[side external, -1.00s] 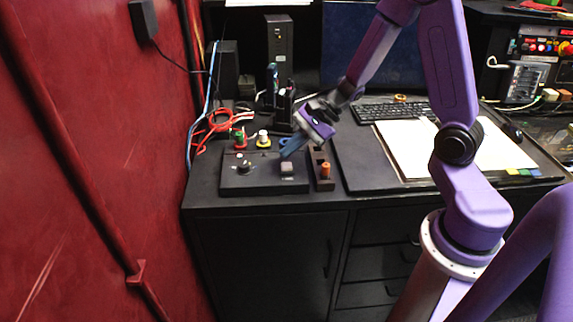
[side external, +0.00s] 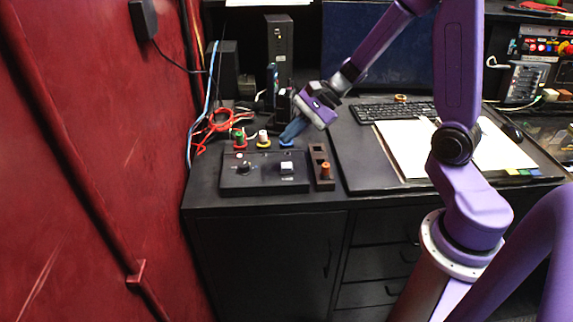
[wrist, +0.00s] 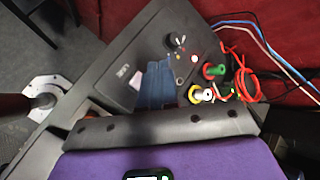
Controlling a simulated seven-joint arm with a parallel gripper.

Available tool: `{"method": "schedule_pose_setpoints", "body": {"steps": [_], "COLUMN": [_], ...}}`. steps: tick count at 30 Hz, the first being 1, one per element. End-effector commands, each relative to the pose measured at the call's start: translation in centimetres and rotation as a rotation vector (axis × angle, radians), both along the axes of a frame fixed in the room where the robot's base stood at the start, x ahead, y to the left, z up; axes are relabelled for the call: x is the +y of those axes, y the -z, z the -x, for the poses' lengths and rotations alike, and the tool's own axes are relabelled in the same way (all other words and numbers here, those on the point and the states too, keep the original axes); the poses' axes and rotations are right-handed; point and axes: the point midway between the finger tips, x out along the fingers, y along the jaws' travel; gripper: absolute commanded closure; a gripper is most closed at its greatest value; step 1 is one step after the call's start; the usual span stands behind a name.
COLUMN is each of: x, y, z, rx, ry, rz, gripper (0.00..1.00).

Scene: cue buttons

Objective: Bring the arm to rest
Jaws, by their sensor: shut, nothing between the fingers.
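My gripper (side external: 285,138) is shut and empty, with its blue fingers pointing down and left over the back edge of the black control box (side external: 265,184). The fingers also show in the wrist view (wrist: 157,84), in front of the box. The box carries a dark knob (side external: 243,167) and a pale square button (side external: 288,168). Behind it stand a green button (side external: 240,138) and a white button with a yellow base (side external: 263,138). A blue base (side external: 286,143) lies just under the fingertips; whether they touch it I cannot tell.
A dark holder with an orange peg (side external: 326,169) stands right of the box. Red cables (side external: 213,124) lie at the back left, by the red wall (side external: 90,180). A keyboard (side external: 395,112) and paper (side external: 480,155) cover the right of the desk.

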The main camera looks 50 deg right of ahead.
Motion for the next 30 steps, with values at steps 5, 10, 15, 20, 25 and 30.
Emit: {"method": "schedule_pose_setpoints", "body": {"steps": [5,10,15,20,25,30], "x": [0.1,2.3,6.6,8.6,8.3,6.6], "y": [0.0,-0.4,-1.1,-1.4,-1.5,-1.6], "z": [0.0,2.0,7.9,14.3,20.0,23.8], "rx": [0.0,-0.025,-0.094,-0.18,-0.285,-0.417], "ry": [-0.004,-0.158,-0.558,-0.974,-1.397,-1.792], "rz": [0.001,0.034,0.132,0.245,0.381,0.539], "gripper": [1.0,1.0,1.0,1.0,1.0,1.0]}}
